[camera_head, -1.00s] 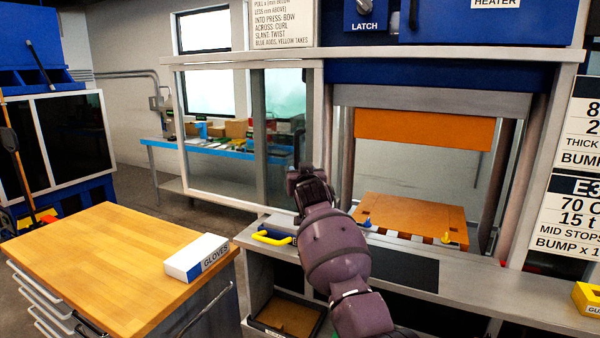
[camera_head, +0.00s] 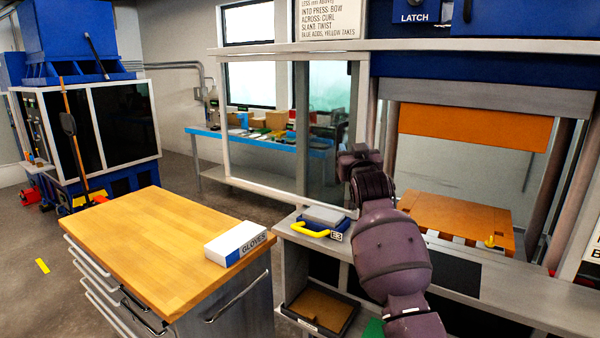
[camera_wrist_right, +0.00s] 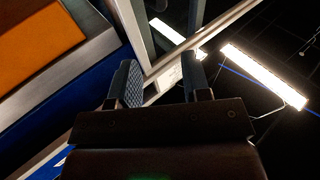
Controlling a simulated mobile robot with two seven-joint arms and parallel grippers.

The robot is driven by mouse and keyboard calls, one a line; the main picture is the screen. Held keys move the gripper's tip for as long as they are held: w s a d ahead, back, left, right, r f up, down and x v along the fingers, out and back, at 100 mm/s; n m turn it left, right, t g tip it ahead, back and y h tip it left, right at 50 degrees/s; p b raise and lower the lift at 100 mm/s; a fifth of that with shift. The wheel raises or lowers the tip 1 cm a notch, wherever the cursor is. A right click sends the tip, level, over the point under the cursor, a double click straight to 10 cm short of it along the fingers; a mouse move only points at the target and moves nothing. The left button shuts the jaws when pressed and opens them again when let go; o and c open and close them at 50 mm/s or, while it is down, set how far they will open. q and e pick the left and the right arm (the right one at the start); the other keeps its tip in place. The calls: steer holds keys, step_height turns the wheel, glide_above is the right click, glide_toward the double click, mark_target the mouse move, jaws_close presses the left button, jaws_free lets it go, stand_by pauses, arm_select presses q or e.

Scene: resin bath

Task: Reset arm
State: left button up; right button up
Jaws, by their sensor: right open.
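My right arm rises from the bottom right in the head view, in front of the press bench. Its right gripper (camera_head: 360,158) is at the top of the arm, raised above the bench and left of the press opening. In the right wrist view the two fingers of the right gripper (camera_wrist_right: 160,85) stand apart with nothing between them. They point up past the window frame towards the ceiling lights. My left gripper is not in view.
A wooden-topped drawer cart (camera_head: 150,240) with a gloves box (camera_head: 232,245) stands at left. On the bench (camera_head: 510,290) lies a grey and blue tool with a yellow handle (camera_head: 312,230). The press holds an orange lower plate (camera_head: 455,215). Floor at far left is mostly clear.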

steer(key=s+d+f+g, duration=0.1)
steer(key=s+d+f, duration=0.3)
steer(key=s+f, duration=0.65)
steer(key=s+d+f+g, duration=0.2)
steer(key=s+d+f, duration=0.1)
steer(key=s+f, duration=0.75)
steer(key=s+d+f+g, duration=0.1)
steer(key=s+d+f, duration=0.3)
steer(key=s+f, duration=0.7)
steer(key=s+d+f+g, duration=0.1)
steer(key=s+f+g, duration=0.1)
steer(key=s+f, duration=0.5)
steer(key=s+d+f+g+h, duration=0.1)
steer(key=s+d+f+g, duration=0.1)
steer(key=s+f, duration=0.6)
steer(key=shift+s+f+g, duration=0.2)
steer(key=shift+s+g, duration=0.1)
steer(key=shift+s, duration=0.8)
